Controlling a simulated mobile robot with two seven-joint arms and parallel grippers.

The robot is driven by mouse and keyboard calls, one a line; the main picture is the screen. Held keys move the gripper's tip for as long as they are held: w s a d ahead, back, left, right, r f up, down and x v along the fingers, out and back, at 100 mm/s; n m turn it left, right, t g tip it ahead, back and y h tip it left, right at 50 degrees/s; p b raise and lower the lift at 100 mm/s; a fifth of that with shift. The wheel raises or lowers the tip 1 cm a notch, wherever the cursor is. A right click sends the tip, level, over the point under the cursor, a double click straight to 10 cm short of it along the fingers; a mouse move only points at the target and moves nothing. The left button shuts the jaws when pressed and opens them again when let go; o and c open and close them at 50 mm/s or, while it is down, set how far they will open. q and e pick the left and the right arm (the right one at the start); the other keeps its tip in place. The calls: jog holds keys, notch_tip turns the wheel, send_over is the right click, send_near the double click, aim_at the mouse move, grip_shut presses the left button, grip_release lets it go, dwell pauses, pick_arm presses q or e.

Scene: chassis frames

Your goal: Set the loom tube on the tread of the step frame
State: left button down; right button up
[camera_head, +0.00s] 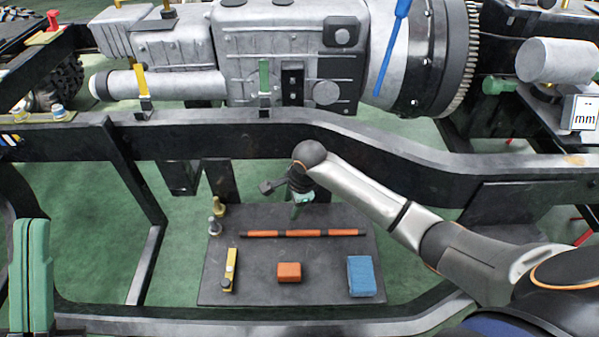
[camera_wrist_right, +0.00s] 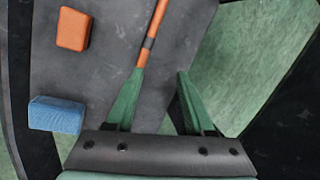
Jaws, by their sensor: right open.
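The loom tube (camera_head: 305,233) is a thin orange rod with black bands, lying flat across a dark plate (camera_head: 325,290). I cannot tell whether this plate is the step frame's tread. My right gripper (camera_head: 298,213) is just behind the tube's middle in the head view. In the right wrist view, its green fingers (camera_wrist_right: 161,71) are apart with nothing between them. The tube (camera_wrist_right: 155,30) runs down to the left fingertip there, which hides its continuation; contact is unclear. My left gripper (camera_head: 31,222) stands at the left edge, its green fingers side by side and apparently closed, empty.
An orange block (camera_head: 289,272), a blue block (camera_head: 361,276) and a yellow piece (camera_head: 230,270) sit on the plate in front of the tube. Small fittings (camera_head: 216,215) stand at its back left. A dark chassis rail (camera_head: 240,138) crosses behind, under a grey gearbox (camera_head: 285,55).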

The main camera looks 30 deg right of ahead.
jog(key=a+r+n+t+y, duration=0.5)
jog(key=a+r+n+t, duration=0.55)
jog(key=r+n, duration=0.3)
jog(key=s+d+r+n+t+y, duration=0.1)
jog(key=s+r+n+t+y, duration=0.3)
jog(key=s+r+n, duration=0.5)
jog(key=s+r+n+t+y, duration=0.5)
jog(key=s+r+n, duration=0.5)
jog(key=r, duration=0.6)
jog(key=shift+s+d, duration=0.4)
jog(key=shift+s, duration=0.3)
